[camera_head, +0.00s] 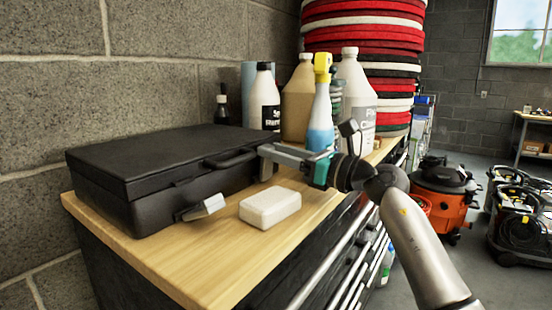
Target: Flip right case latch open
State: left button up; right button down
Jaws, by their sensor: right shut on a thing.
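A black case (140,165) lies closed on the wooden bench top (150,262). Its left latch (203,207) is a light metal flap that sticks out from the front. My right gripper (266,163) is at the right end of the case front, just right of the black handle (232,158). It is shut on the right case latch, which the fingers mostly hide, so I cannot tell its angle. My left gripper is not in view.
A white block (270,207) lies on the bench in front of the case, below my right gripper. Several bottles, including a blue spray bottle (320,125), stand behind. Red and white pads (365,40) are stacked at the back. The bench's left front is clear.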

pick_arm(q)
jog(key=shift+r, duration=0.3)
pick_arm(e)
jog(key=shift+c, duration=2.2)
grip_release()
jog(key=shift+s+d+f, duration=0.1)
jog(key=shift+s+d, duration=0.1)
jog(key=shift+d, duration=0.3)
jog(key=p+v, duration=0.1)
jog(key=v, duration=0.2)
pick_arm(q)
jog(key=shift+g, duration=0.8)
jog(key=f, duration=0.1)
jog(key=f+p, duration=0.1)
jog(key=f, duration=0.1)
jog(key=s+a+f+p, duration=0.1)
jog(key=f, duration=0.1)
pick_arm(e)
jog(key=v, duration=1.1)
jog(key=shift+s, duration=0.15)
jog(key=shift+d, duration=0.1)
